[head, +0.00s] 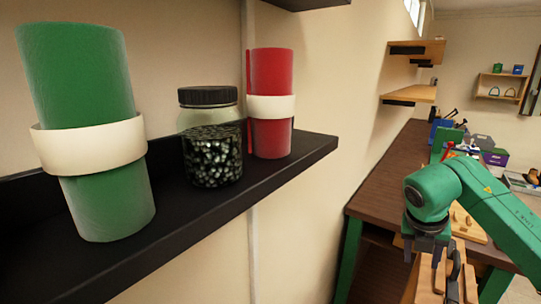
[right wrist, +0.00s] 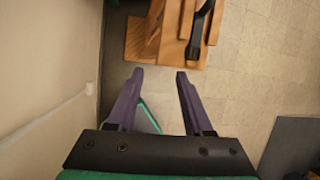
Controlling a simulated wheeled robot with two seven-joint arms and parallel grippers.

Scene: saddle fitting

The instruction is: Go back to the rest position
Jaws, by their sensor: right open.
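My right arm comes in from the right in the head view, over the area beside the workbench. Its right gripper (head: 441,268) points downward there. In the right wrist view the same gripper (right wrist: 160,75) has its two purple fingers apart, with nothing between them. Below it is a wooden piece (right wrist: 173,35) with a dark clamp-like part, apart from the fingers. My left gripper is not in view.
A dark shelf (head: 225,205) at the left holds a green cylinder (head: 85,80) with a cream band, a jar (head: 212,150) of dark pellets and a red cylinder (head: 271,70). A brown workbench (head: 385,190) carries boxes and tools. Two wooden wall shelves (head: 415,93) jut out above.

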